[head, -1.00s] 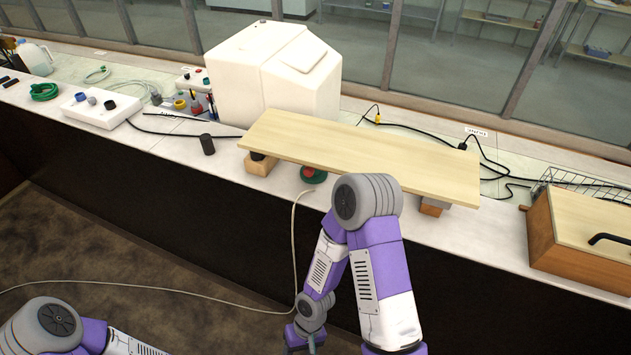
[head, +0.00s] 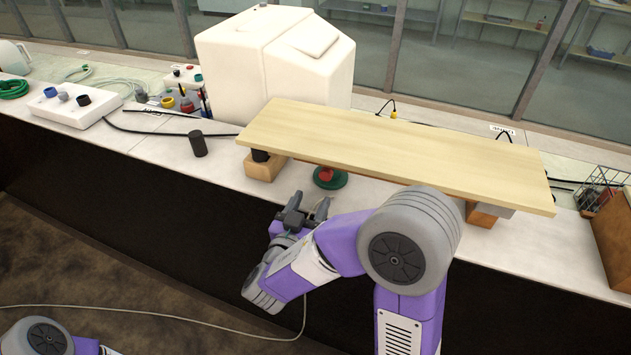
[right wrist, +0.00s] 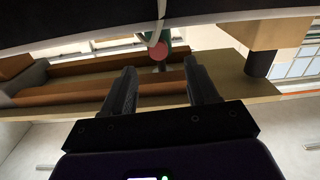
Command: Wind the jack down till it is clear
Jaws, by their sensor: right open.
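The jack shows in the head view as a round green base (head: 330,179) with a red part (head: 325,174) on it, under a long pale wooden board (head: 400,145). The board hides its top, so contact with the board cannot be told. My right gripper (head: 309,204) is open and empty at the bench's front edge, just in front of the jack and apart from it. In the right wrist view, which looks upside down, the jack's red part (right wrist: 158,50) appears beyond and between the open fingers (right wrist: 160,70). My left gripper is out of view.
The board also rests over a wooden block with a black piece (head: 262,167) at left and another block (head: 482,213) at right. A black cylinder (head: 198,144) stands left. A white tank (head: 275,65) stands behind. A cable hangs over the bench front.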

